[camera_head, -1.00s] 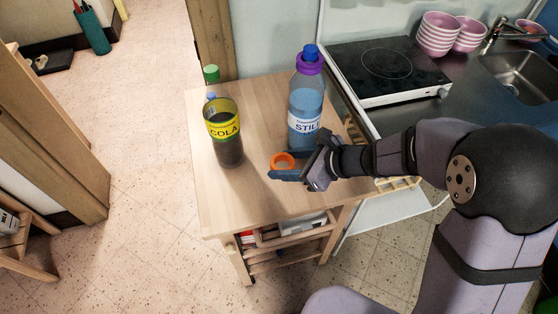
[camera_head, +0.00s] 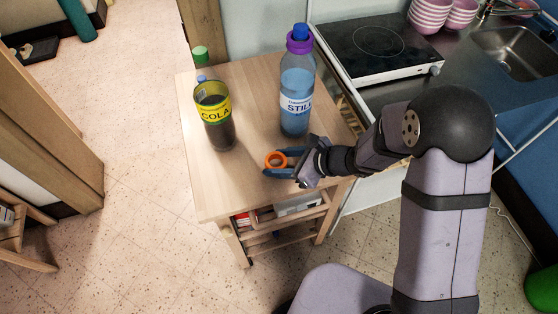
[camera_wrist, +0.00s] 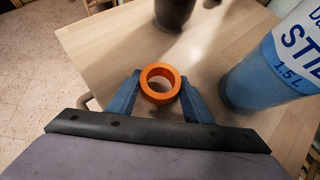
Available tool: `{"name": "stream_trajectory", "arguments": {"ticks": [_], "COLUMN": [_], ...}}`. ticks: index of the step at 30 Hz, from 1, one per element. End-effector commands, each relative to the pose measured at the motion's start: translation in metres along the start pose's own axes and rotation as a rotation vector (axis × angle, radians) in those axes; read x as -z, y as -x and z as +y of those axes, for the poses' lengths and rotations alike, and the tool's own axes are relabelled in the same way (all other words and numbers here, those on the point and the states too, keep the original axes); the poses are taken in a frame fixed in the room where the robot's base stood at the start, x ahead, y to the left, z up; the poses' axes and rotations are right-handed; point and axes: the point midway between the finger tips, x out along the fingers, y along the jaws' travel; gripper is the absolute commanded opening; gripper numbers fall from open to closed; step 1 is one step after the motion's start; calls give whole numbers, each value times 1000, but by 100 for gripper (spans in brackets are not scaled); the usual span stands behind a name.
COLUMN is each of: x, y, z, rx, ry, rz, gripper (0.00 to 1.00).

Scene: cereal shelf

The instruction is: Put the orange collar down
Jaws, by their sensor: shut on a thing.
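The orange collar (camera_head: 276,159) is a short ring. It shows between the two blue fingers of my gripper (camera_head: 281,162) near the front part of the wooden table top. In the wrist view the orange collar (camera_wrist: 160,71) sits between the blue fingertips, its round opening facing the camera. My gripper (camera_wrist: 160,92) is shut on it. I cannot tell whether the collar touches the table. A cola bottle (camera_head: 214,117) with a yellow collar and a blue still-water bottle (camera_head: 297,88) with a purple collar stand upright behind the gripper.
The wooden table (camera_head: 222,185) has bare top at its front left and between the bottles. A green-capped bottle top (camera_head: 200,54) shows behind the cola bottle. A hob (camera_head: 362,45) and a sink (camera_head: 520,50) lie to the right. The water bottle (camera_wrist: 272,72) is close right in the wrist view.

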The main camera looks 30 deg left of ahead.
Motion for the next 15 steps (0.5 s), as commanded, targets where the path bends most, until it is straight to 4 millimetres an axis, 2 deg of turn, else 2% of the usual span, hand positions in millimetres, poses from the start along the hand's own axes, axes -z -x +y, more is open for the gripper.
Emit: {"name": "stream_trajectory", "arguments": {"ticks": [15], "x": [6], "y": [-5], "z": [0], "rx": [0], "ry": [0], "rz": [-1], "gripper": [10]}}
